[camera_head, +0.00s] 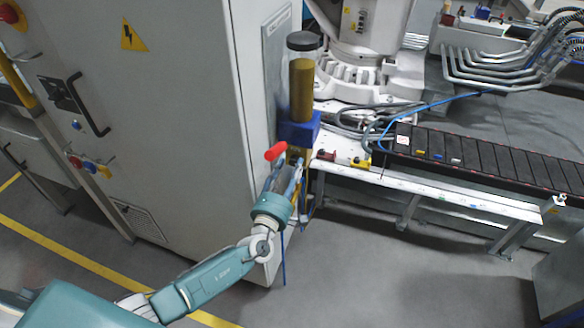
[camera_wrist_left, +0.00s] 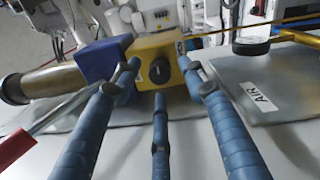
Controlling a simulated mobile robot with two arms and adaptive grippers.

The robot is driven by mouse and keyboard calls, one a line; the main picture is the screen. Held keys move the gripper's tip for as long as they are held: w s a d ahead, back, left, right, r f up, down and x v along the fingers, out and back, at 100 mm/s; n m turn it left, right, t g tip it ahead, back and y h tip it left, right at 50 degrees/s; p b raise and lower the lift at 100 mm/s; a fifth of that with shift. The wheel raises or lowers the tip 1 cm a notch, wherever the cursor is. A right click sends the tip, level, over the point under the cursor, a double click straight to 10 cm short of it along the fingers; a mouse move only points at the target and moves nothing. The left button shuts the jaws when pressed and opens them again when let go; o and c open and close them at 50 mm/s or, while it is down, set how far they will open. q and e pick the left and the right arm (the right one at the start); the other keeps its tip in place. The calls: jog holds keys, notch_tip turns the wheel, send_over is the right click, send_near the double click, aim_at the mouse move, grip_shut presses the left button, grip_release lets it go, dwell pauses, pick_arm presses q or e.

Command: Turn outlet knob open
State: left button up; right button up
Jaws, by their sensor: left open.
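A black round knob (camera_wrist_left: 159,71) sits on the face of a yellow block (camera_wrist_left: 150,47) in the left wrist view. The yellow block adjoins a blue block (camera_wrist_left: 103,60), which shows in the head view (camera_head: 300,130) below a yellow cylinder (camera_head: 302,88). My left gripper (camera_head: 290,168) is open in front of this unit at the cabinet's side. In the wrist view its blue fingers (camera_wrist_left: 160,80) spread around the knob, with one below it; contact cannot be told. In the head view the knob is hidden. My right gripper is not in view.
A red handle (camera_head: 275,151) on a metal lever stands close beside the left gripper. A tall grey cabinet (camera_head: 190,110) is at left. A white bench (camera_head: 430,192) with a black conveyor (camera_head: 490,165) is at right. An AIR label (camera_wrist_left: 261,97) lies right of the fingers.

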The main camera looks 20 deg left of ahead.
pick_arm(q)
jog(key=s, duration=1)
jog(key=shift+s+a+f, duration=0.15)
jog(key=shift+s+f, duration=0.05)
jog(key=shift+s, duration=0.2)
